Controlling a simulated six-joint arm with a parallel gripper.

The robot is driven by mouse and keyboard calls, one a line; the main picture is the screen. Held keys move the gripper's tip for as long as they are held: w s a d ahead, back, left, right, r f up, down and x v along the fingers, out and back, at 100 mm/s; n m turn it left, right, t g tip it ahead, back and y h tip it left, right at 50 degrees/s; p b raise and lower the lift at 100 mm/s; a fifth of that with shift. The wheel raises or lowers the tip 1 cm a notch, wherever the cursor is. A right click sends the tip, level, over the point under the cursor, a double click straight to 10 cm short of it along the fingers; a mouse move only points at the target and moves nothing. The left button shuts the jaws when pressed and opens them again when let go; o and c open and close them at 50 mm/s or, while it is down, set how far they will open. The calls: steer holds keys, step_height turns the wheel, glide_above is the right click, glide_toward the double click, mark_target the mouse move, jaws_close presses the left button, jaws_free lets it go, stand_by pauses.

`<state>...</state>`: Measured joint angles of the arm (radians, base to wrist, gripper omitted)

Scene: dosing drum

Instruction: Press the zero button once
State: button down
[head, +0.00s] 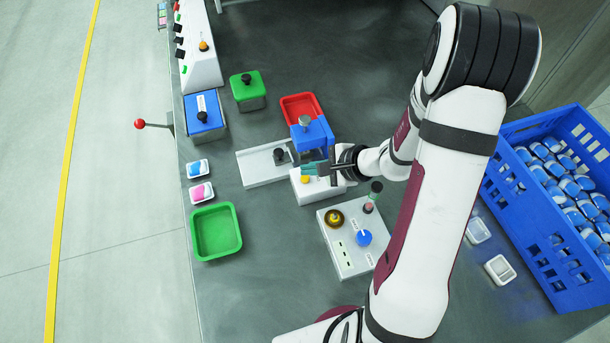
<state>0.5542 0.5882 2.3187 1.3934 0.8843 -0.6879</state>
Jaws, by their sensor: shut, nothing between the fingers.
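A small yellow button (305,180) shows on the white base unit (323,190) in the middle of the table; I cannot read a label, so I cannot tell for sure that it is the zero button. My gripper (307,168) is shut and empty, its teal fingers pointing left just above the yellow button in the picture. I cannot tell whether they touch it. Just behind stands a blue device (318,133) with a grey knob on top. My wrist hides part of the white base unit.
A control box (345,255) with a blue dial and a dark-and-yellow button stands in front. A white plate with a black knob (262,168) lies left. Red (300,108) and green (216,232) trays stand nearby. A blue crate (535,215) of packets is at right.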

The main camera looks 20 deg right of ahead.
step_height(320, 180, up, 5)
stand_by(0.6)
stand_by(0.5)
